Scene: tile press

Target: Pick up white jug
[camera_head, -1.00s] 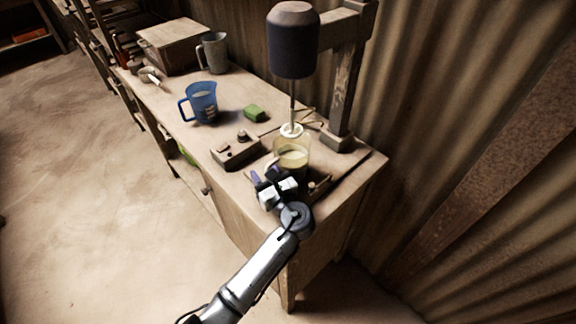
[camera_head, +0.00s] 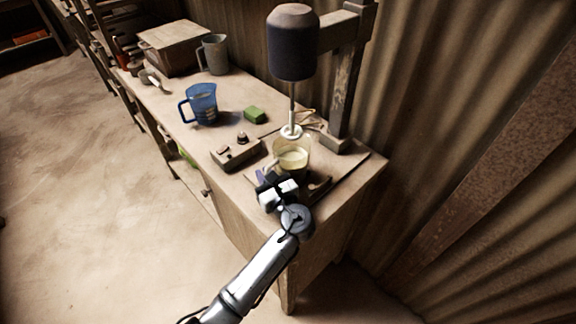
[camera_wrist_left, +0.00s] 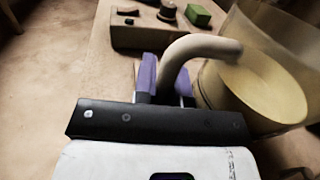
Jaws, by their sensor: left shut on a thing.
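The white jug (camera_head: 292,157) is a pale, see-through vessel with cream-coloured contents, upright at the near end of the workbench, under the mixer. In the left wrist view the jug (camera_wrist_left: 262,90) fills the right side, and its thick pale handle (camera_wrist_left: 205,46) curves toward my fingers. My left gripper (camera_head: 266,178) is at the handle side of the jug. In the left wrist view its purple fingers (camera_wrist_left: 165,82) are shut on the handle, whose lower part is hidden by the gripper. I cannot tell whether the jug is clear of the bench. My right gripper is not in view.
The dark-headed mixer (camera_head: 293,45) hangs its rod and pale ring close above the jug. A small control box (camera_head: 236,154) stands just left of it. A green block (camera_head: 255,115), a blue jug (camera_head: 201,104) and a grey jug (camera_head: 214,54) stand farther back.

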